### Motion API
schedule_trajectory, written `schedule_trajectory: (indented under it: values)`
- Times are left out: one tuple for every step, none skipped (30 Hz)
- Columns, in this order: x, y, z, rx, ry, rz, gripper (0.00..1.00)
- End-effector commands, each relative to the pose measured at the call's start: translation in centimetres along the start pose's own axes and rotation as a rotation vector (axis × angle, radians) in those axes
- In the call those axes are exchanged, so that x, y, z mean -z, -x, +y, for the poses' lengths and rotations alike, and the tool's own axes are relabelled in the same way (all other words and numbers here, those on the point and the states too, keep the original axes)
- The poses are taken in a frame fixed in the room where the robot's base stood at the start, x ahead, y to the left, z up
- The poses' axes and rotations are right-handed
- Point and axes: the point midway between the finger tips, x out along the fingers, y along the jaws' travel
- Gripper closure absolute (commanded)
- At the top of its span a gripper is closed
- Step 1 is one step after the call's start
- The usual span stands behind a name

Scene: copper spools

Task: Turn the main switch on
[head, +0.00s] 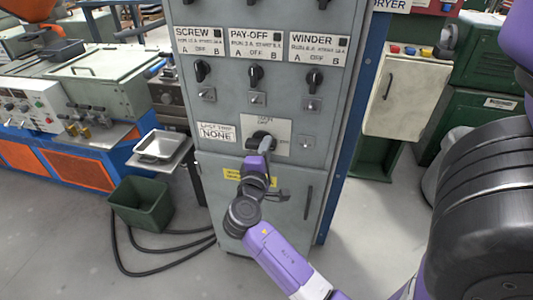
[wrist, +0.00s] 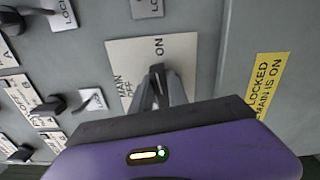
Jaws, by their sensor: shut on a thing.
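The main switch is a dark knob (head: 261,136) on a pale square plate (head: 282,127) low on the grey control cabinet. In the wrist view the plate (wrist: 125,62) reads MAIN, OFF and ON, turned sideways. My gripper (head: 265,147) reaches the switch from below and in front. In the wrist view its fingers (wrist: 160,92) are closed around the dark handle (wrist: 157,70), whose visible end lies near the ON mark. The fingers hide much of the knob, so I cannot tell its exact angle.
Rows of black selector knobs (head: 256,76) sit above under SCREW, PAY-OFF and WINDER labels. A yellow label (wrist: 264,85) is beside the plate. A metal tray (head: 160,147) and green bin (head: 141,203) stand left of the cabinet, with black cables on the floor.

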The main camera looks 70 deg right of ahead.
Motion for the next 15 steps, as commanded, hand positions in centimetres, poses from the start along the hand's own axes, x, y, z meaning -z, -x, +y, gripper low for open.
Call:
schedule_trajectory:
  values:
    - [0.05, 0.05, -0.46, 0.001, -0.025, 0.0, 1.0]
    - [0.05, 0.05, -0.47, 0.001, -0.041, 0.0, 1.0]
    - [0.05, 0.05, -0.49, 0.001, -0.06, 0.0, 1.0]
    - [0.05, 0.05, -0.5, 0.001, -0.072, 0.0, 1.0]
    - [0.05, 0.05, -0.51, 0.002, -0.084, 0.0, 1.0]
    - [0.05, 0.05, -0.53, 0.002, -0.098, 0.0, 1.0]
    - [0.05, 0.05, -0.53, 0.002, -0.107, 0.0, 1.0]
    - [0.04, 0.05, -0.53, 0.002, -0.114, 0.0, 1.0]
    - [0.04, 0.05, -0.52, 0.002, -0.123, -0.001, 1.0]
    - [0.03, 0.05, -0.51, 0.002, -0.129, -0.001, 1.0]
    - [0.03, 0.05, -0.5, 0.002, -0.134, -0.001, 1.0]
    - [0.03, 0.05, -0.49, 0.002, -0.14, -0.001, 1.0]
    - [0.02, 0.05, -0.49, 0.002, -0.143, -0.001, 1.0]
    - [0.02, 0.05, -0.48, 0.002, -0.146, -0.001, 1.0]
    - [0.01, 0.05, -0.47, 0.002, -0.149, -0.001, 1.0]
